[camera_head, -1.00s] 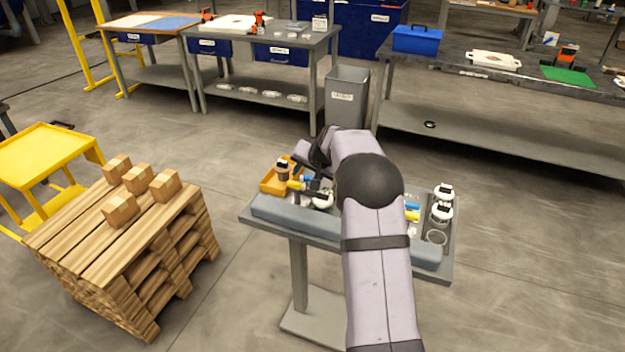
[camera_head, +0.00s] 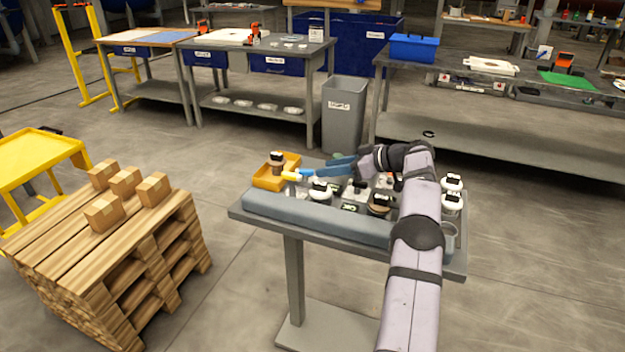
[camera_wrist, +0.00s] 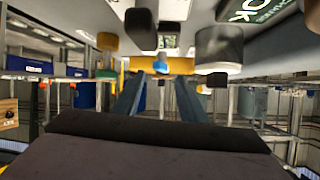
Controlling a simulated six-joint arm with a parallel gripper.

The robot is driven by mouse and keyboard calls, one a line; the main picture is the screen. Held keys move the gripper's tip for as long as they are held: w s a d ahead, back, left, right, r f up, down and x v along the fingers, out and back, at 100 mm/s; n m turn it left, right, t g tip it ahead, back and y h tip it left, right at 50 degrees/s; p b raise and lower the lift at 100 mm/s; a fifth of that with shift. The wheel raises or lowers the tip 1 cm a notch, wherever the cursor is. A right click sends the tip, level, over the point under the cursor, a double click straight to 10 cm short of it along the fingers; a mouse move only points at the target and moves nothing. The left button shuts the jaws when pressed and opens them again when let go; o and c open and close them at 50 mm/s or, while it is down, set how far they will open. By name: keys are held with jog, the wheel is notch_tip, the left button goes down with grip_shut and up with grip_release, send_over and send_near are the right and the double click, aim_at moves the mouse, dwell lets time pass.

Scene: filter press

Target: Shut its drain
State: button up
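A filter press assembly, whose parts I cannot sort out clearly, stands on a small grey table (camera_head: 318,226) in the head view. A yellow piece (camera_head: 294,176) sticks out near the orange tray (camera_head: 266,180). I cannot tell for sure which part is the drain, or how it is set. My gripper (camera_head: 318,172) has blue fingers and points left, its tips close to the yellow piece. The wrist view shows the two fingers apart, with nothing clearly held between them (camera_wrist: 161,78). The orange tray lies beyond the tips in the wrist view (camera_wrist: 182,65).
White, black-topped parts (camera_head: 320,191) and a dark round part (camera_head: 380,206) stand close by on the table. A pallet (camera_head: 105,245) with boxes is to the left; a grey bin (camera_head: 343,115) is behind.

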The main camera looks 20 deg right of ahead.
aim_at(308, 171)
jog(key=shift+s+d+r+n+y, duration=0.15)
jog(key=shift+s+d+n+y, duration=0.15)
jog(key=shift+n, duration=0.4)
jog(key=shift+p+x, duration=0.85)
jog(key=shift+x, duration=1.8)
jog(key=shift+p+x, duration=0.9)
jog(key=shift+x, duration=0.1)
jog(key=shift+a, duration=0.1)
